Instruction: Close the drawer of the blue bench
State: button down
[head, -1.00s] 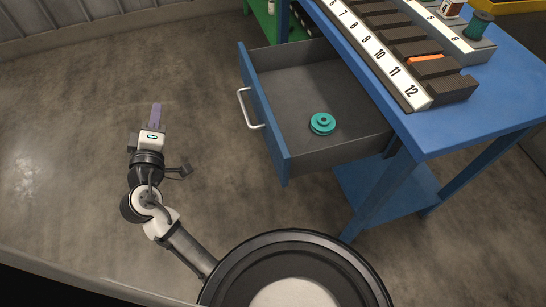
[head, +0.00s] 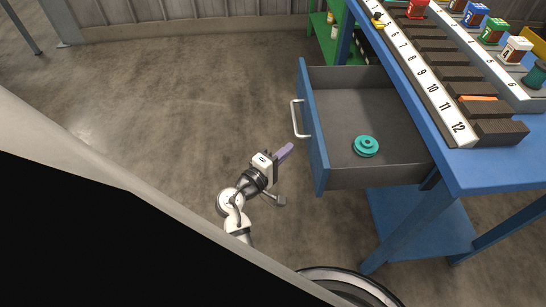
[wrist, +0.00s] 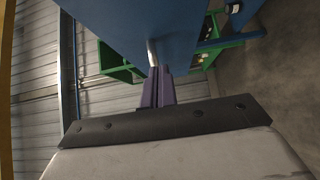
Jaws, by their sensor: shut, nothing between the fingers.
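The blue bench (head: 490,165) stands at the right of the head view. Its drawer (head: 350,105) is pulled out to the left, with a blue front (head: 313,130) and a pale bar handle (head: 295,118). A teal round part (head: 366,146) lies inside on the drawer floor. My gripper (head: 288,150) is shut and empty, left of the drawer front and a little apart from it, near the handle's lower end. In the wrist view the purple fingers (wrist: 158,82) point toward the blue front (wrist: 130,25), with the handle (wrist: 152,52) just ahead of them.
On the bench top are numbered racks (head: 440,95) with coloured blocks, including a red one (head: 416,9). A green shelf (head: 325,40) stands behind the drawer. Open concrete floor (head: 170,120) lies to the left. A corrugated wall (head: 200,15) is at the back.

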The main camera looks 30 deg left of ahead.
jog(key=w+d, duration=0.1)
jog(key=w+d+p, duration=0.1)
jog(key=w+d, duration=0.1)
jog(key=shift+d, duration=0.25)
jog(key=shift+w, duration=0.1)
